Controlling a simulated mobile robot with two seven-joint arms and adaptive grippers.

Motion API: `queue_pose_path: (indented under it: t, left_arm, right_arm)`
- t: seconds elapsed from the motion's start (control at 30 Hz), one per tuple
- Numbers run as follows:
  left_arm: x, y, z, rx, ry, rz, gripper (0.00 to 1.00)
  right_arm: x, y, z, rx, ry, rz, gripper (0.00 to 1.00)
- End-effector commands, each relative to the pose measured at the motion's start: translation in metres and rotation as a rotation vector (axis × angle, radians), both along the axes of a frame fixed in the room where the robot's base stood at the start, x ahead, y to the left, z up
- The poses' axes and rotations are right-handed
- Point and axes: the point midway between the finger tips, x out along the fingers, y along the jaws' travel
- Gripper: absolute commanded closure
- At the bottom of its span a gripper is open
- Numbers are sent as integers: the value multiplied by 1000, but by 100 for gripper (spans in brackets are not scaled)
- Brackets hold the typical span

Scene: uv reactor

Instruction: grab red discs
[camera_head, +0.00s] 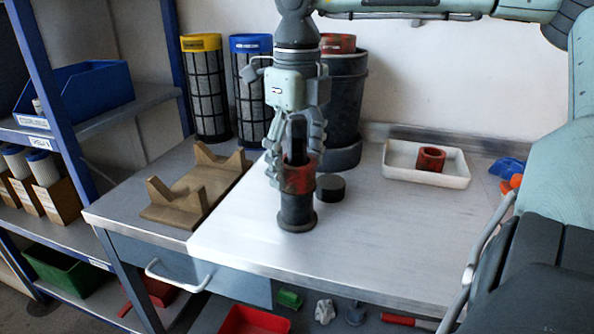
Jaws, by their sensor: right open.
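A worn red disc (297,181) sits around the upper part of a small dark cylinder (297,213) that stands upright on the bench. A second red disc (430,159), ring-shaped, lies in a white tray (398,176) at the right. My right gripper (291,172) points down over the small cylinder, with its fingers on either side of the red disc. It is open; whether a finger touches the disc I cannot tell. The fingers partly hide the disc and the dark top piece. My left gripper does not show.
A black cap (330,187) lies just right of the small cylinder. Behind stand a large dark vessel (345,100) with a red top and two mesh filters with yellow (201,43) and blue (251,44) caps. A wooden cradle (190,190) is at the left.

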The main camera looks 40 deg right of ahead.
Motion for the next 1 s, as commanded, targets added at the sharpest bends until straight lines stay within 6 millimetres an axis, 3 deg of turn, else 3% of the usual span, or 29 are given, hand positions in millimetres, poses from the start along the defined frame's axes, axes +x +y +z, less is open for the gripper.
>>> queue_pose_path:
  t: [0.23, 0.63, 1.0]
  left_arm:
    - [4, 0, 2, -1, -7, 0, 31]
    - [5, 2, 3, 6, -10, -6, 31]
    - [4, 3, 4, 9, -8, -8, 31]
  right_arm:
    - [0, 0, -1, 0, -1, 0, 29]
    - [0, 0, -1, 0, -1, 0, 79]
    - [1, 0, 4, -1, -3, -1, 80]
